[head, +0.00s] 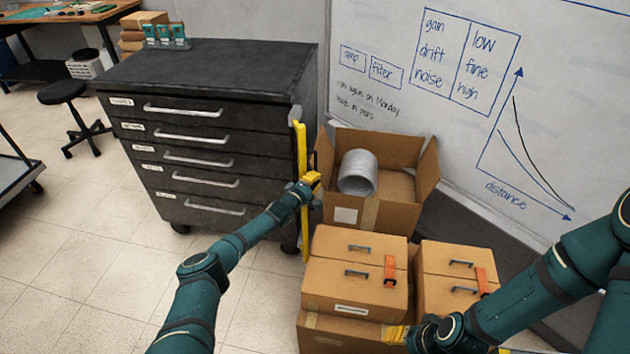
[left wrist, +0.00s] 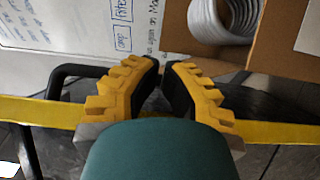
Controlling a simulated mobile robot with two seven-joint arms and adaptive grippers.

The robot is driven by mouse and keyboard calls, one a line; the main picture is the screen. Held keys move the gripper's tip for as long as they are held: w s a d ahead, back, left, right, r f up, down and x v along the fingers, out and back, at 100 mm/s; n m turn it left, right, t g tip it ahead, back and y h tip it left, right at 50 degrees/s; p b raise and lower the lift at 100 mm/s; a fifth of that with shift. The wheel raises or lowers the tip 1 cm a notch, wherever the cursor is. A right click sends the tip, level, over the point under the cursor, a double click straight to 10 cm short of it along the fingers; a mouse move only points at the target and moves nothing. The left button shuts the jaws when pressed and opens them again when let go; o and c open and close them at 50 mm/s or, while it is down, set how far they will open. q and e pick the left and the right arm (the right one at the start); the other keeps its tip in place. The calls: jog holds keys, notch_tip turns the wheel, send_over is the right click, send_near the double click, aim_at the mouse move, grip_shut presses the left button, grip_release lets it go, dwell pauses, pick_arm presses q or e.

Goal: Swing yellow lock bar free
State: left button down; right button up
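The yellow lock bar (head: 301,150) stands upright along the right front edge of the dark drawer cabinet. It crosses the left wrist view from side to side (left wrist: 40,110). A black handle (left wrist: 80,71) sticks out from it there. My left gripper (head: 312,178) is at the bar about mid-height. Its yellow fingers (left wrist: 165,66) have tips close together, with a narrow gap, in front of the handle and bar. I cannot see anything clearly pinched between them. My right gripper (head: 396,333) is low by the front carton, mostly hidden behind its own arm.
The cabinet (head: 213,125) has several handled drawers. An open carton (head: 345,215) with a grey coil (head: 357,172) stands right of the bar. Closed cartons (head: 330,285) with orange tags stand in front. A whiteboard (head: 420,110) is behind.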

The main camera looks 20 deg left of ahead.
pick_arm(q)
jog(key=shift+s, duration=0.15)
jog(key=v, duration=1.1)
jog(key=shift+s, duration=0.35)
jog(key=shift+a, duration=0.1)
